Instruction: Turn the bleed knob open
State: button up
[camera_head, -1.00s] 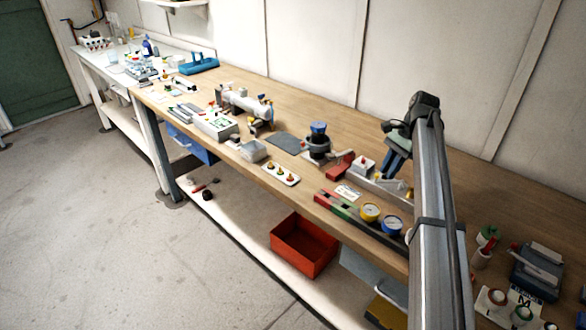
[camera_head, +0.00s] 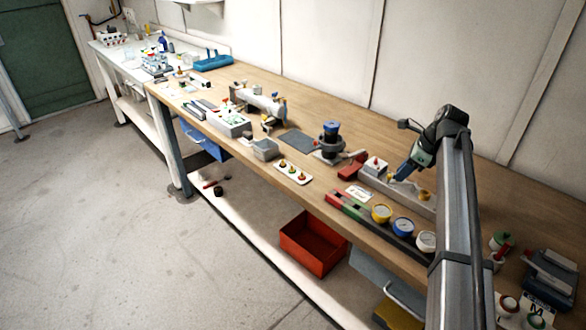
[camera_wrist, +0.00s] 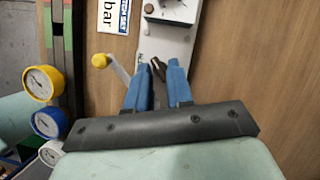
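A grey panel (camera_wrist: 165,40) lies below my gripper in the wrist view, on the wooden bench. A small dark knob-like part (camera_wrist: 158,68) shows on it between my fingertips; I cannot tell for sure whether it is the bleed knob. A lever with a yellow ball end (camera_wrist: 100,60) sticks out to the left of the panel. My gripper (camera_wrist: 157,76) has two blue fingers that stand apart, one on each side of the dark part, and no firm contact shows. In the head view my gripper (camera_head: 401,174) is low over the grey panel (camera_head: 408,196).
Round gauges with yellow (camera_head: 382,213), blue (camera_head: 403,227) and white rims stand along the bench's front edge. A red block (camera_head: 351,170) and a black stand with a blue top (camera_head: 331,141) are to the left.

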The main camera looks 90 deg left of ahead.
jog(key=m, duration=0.2)
jog(key=m+t+y, duration=0.1)
jog(key=shift+s+d+m, duration=0.15)
jog(key=shift+d+m, duration=0.1)
jog(key=shift+m, duration=0.15)
jog(key=v, duration=1.3)
jog(key=s+a+f+n+y, duration=0.1)
jog(key=s+f+n, duration=0.2)
jog(key=s+n, duration=0.4)
jog(key=s+a+f+n+y, duration=0.1)
jog(key=s+f+n, duration=0.3)
jog(key=s, duration=1.1)
jog(key=s+a+f+n+t+y, duration=0.1)
jog(key=s+f+n, duration=0.3)
jog(key=s+n, duration=0.6)
jog(key=shift+s+a+y, duration=0.45)
jog(key=shift+s+y, duration=0.25)
jog(key=shift+s, duration=0.15)
jog(key=shift+s+f+n, duration=0.2)
jog(key=shift+s, duration=0.25)
jog(key=shift+s+f+n, duration=0.2)
jog(key=shift+s, duration=0.25)
jog(key=shift+o, duration=0.5)
